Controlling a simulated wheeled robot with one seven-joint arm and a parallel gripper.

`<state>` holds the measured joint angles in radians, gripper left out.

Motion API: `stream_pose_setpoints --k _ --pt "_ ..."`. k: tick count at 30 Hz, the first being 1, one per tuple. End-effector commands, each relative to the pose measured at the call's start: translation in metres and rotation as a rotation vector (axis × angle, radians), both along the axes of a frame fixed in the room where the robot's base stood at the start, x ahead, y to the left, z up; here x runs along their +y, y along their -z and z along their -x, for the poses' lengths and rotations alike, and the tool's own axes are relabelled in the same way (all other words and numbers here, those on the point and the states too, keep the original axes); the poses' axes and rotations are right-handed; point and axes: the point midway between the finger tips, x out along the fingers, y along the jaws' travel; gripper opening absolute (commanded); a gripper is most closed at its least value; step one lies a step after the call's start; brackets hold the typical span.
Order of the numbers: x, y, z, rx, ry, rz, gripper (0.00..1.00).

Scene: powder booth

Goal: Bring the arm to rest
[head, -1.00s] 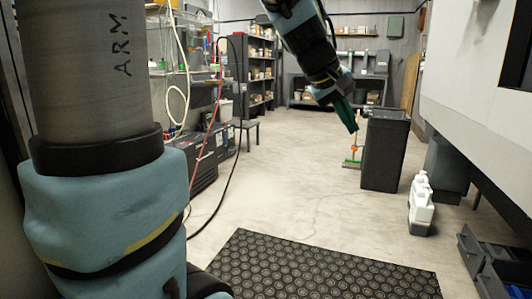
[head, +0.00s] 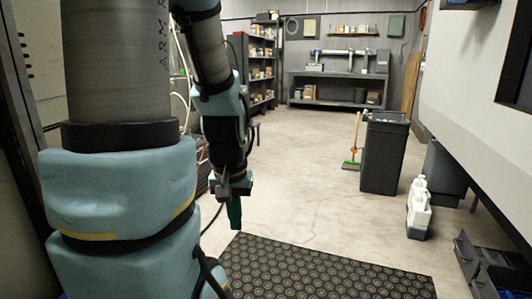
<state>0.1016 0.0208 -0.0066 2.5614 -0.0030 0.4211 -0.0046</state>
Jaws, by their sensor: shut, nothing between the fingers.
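My gripper (head: 235,214) hangs at the end of my arm, left of the picture's middle, with its green fingers pointing down. The fingers are together and hold nothing. It hangs in the air near the far left corner of the dark mat and touches nothing that I can see. My arm's large blue and grey links fill the left side of the picture and hide what lies behind them.
A black studded mat (head: 320,270) lies on the floor in front. A dark bin (head: 384,155), a broom (head: 354,150) and white jugs (head: 418,210) stand at the right. A workbench (head: 340,88) and shelves (head: 258,70) line the back. The middle floor is clear.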

Motion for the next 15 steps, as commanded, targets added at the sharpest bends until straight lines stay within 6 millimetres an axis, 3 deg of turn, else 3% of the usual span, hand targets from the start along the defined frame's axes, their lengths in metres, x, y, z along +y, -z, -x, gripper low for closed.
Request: stream_pose_setpoints --k 1,15 --pt "0.000 -0.024 0.000 0.000 0.000 0.000 0.00" --pt "0.000 -0.128 -0.001 -0.001 -0.001 0.001 0.00"
